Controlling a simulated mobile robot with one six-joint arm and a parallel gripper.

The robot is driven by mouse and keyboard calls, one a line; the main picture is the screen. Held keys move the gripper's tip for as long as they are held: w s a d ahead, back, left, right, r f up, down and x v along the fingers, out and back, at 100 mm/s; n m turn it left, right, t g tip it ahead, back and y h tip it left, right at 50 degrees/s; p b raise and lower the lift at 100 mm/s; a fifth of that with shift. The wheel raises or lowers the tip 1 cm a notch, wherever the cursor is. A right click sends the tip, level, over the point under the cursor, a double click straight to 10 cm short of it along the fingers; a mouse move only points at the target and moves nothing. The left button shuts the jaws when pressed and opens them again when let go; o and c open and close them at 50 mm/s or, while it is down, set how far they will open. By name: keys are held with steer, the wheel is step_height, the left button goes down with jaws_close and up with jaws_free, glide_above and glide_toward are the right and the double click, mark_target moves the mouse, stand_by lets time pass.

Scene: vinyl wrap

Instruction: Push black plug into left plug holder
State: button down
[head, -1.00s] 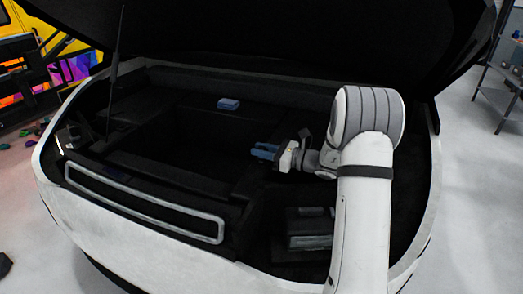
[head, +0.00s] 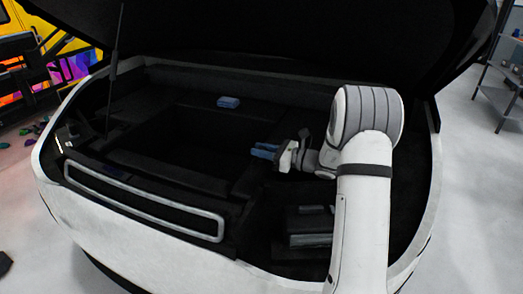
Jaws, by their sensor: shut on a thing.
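My gripper (head: 264,152) has blue fingers and points left inside the open front compartment of a white car (head: 55,190). It is over the dark right side of the compartment, right of the deep recess. The fingers look close together, and what lies between them is too dark and small to make out. I cannot pick out the black plug or the left plug holder against the black lining.
A small blue block (head: 228,102) lies on the rear ledge of the compartment. A dark box (head: 310,226) sits at the front right, below my arm. The raised hood (head: 290,40) hangs above, held by a thin prop rod (head: 116,60) at the left. The central recess (head: 175,145) looks empty.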

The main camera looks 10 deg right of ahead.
steer(key=shift+f, duration=0.35)
stand_by(0.7)
steer(key=c, duration=1.1)
jaws_free()
steer(key=shift+c, duration=0.2)
steer(key=shift+r, duration=0.1)
